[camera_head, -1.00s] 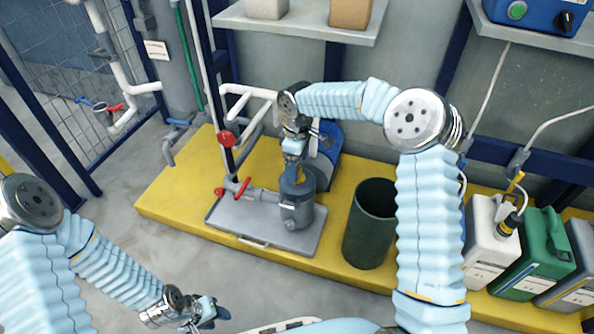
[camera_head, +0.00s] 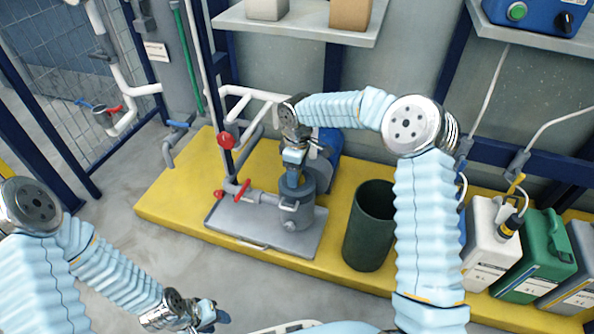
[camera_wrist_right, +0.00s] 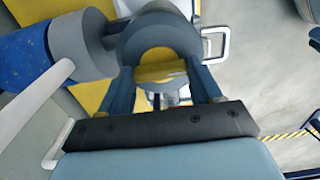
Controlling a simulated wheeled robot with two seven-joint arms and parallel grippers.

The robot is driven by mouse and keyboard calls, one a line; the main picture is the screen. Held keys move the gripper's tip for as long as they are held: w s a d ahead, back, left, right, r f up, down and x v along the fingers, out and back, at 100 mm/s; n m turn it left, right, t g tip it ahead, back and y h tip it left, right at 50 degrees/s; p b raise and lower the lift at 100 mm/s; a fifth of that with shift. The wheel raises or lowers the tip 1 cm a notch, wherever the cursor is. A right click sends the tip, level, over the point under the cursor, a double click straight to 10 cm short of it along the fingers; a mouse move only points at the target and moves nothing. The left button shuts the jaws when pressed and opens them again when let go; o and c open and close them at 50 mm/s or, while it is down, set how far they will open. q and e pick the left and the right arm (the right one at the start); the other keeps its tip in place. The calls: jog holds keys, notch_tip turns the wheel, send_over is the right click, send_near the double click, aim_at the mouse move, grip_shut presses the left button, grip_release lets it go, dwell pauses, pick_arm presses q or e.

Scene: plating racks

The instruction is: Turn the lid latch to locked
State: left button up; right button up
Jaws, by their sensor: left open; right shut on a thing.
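A grey cylindrical pot (camera_head: 297,210) with a lid stands upright on a grey tray in the head view. My right gripper (camera_head: 292,178) points down at the top of the pot and is shut on the lid latch there. The latch is mostly hidden by the fingers in the head view. In the right wrist view, the two dark fingers of my right gripper (camera_wrist_right: 176,95) straddle a small part, and a dark rounded arch with yellow inside it stands beyond them. I cannot tell the latch's angle. My left gripper (camera_head: 205,315) is open and empty, low at the left, away from the pot.
The grey tray (camera_head: 235,222) sits on a yellow platform (camera_head: 165,205). Pipes with red valve handles (camera_head: 243,190) join the pot on its left. A dark green bin (camera_head: 368,235) stands to the right, then several canisters (camera_head: 535,255). A blue motor-like body (camera_head: 332,145) is behind.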

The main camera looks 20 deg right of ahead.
jog(key=shift+m, duration=0.4)
jog(key=m, duration=0.3)
jog(key=shift+m, duration=0.3)
jog(key=m, duration=0.4)
jog(key=shift+m+p, duration=0.3)
jog(key=shift+p, duration=0.05)
jog(key=m, duration=0.4)
jog(key=shift+m+p, duration=0.3)
jog(key=shift+p, duration=0.05)
jog(key=shift+m+p, duration=0.35)
jog(key=shift+m, duration=1.85)
jog(key=o, duration=1.1)
jog(key=shift+c, duration=0.2)
